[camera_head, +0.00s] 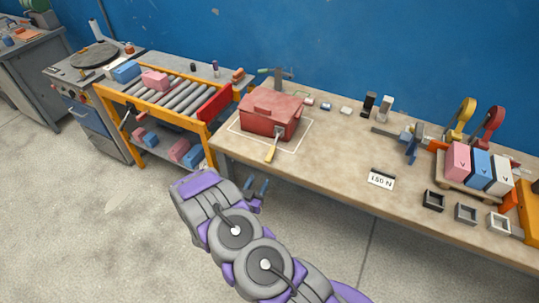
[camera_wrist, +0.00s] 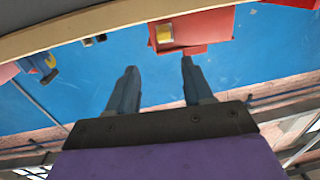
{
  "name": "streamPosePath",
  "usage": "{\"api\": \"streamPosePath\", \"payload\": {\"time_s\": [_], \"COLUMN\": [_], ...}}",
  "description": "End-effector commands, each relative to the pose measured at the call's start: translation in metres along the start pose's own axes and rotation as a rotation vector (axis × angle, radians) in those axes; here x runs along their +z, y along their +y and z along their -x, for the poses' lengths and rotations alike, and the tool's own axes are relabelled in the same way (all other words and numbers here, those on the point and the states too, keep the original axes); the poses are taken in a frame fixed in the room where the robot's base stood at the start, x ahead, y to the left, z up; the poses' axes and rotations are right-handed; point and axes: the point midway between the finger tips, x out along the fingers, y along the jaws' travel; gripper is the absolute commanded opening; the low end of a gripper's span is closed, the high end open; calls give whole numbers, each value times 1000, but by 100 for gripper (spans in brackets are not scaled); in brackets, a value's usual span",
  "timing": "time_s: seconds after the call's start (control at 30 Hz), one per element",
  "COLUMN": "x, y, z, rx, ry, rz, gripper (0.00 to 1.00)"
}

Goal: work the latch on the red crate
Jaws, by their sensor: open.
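The red crate (camera_head: 270,117) stands on the workbench with its lid closed, inside a pale outlined square. A grey latch piece (camera_head: 278,132) sits on its front, and a lever with a yellow handle (camera_head: 271,153) slants down from it toward the bench's front edge. My gripper (camera_head: 256,184) is in front of and below the bench edge, left of the handle and apart from it. In the wrist view, its two fingers (camera_wrist: 158,78) are spread with nothing between them. A red shape (camera_wrist: 205,27) with a yellow patch lies beyond them; I cannot tell what it is.
Left of the bench stands an orange-framed roller conveyor (camera_head: 178,96) with a red end plate (camera_head: 214,104). A white label card (camera_head: 381,179) lies on the bench (camera_head: 330,155). Pink, blue and white blocks (camera_head: 479,168) stand at the right. The floor before the bench is clear.

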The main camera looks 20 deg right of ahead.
Motion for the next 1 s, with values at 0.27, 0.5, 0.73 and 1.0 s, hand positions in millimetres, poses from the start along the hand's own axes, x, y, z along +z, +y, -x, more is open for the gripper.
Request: {"api": "streamPosePath", "payload": {"time_s": [0.27,0.5,0.73,1.0], "x": [0,0,0,-1], "y": [-5,-3,0,-5], "z": [-32,-70,-108,-143], "rx": [1,2,2,0], "ry": [8,4,4,6], "rz": [5,0,0,2], "gripper": [51,51,51,51]}}
